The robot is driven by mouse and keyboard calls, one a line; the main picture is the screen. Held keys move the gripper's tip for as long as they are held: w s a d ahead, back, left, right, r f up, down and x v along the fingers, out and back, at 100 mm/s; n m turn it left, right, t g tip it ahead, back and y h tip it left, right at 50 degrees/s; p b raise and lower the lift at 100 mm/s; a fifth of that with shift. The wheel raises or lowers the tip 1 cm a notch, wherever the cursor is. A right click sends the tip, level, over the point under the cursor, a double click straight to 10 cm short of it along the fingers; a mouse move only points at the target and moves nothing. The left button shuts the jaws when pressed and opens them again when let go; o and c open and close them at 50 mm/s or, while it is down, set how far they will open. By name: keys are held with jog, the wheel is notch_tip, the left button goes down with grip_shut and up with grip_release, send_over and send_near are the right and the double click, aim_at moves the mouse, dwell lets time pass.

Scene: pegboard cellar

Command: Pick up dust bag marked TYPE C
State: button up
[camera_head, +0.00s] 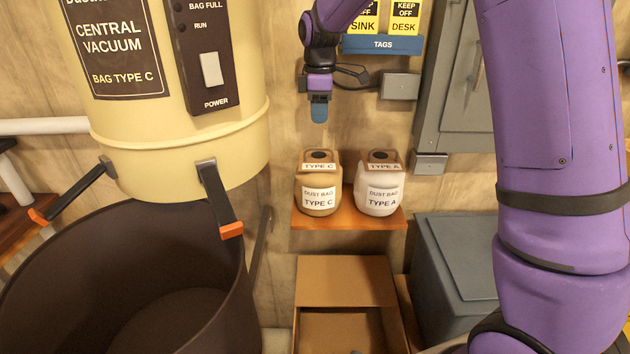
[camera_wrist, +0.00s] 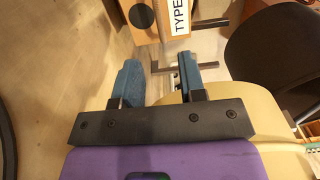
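The dust bag marked TYPE C (camera_head: 319,184) is a tan container with a round dark opening on top, upright on a small orange shelf (camera_head: 348,221). The paler dust bag marked TYPE A (camera_head: 380,183) stands just to its right. My gripper (camera_head: 319,112) points down above the TYPE C bag, apart from it. In the wrist view my gripper (camera_wrist: 162,78) is open, with an empty gap between its blue fingertips. A bag top with a round dark opening (camera_wrist: 142,16) shows at that view's upper edge; its label reads TYPE, the letter cut off.
The cream central vacuum (camera_head: 170,120) and a large dark bin (camera_head: 140,270) fill the left. An open cardboard box (camera_head: 344,281) is below the shelf, with a grey container (camera_head: 456,265) to its right. A grey switch box (camera_head: 400,86) and blue tag holder (camera_head: 383,45) are on the wall.

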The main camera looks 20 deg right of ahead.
aim_at(319, 150)
notch_tip(319, 150, down, 11)
jog(key=shift+r, duration=0.15)
grip_shut()
dwell(0.5)
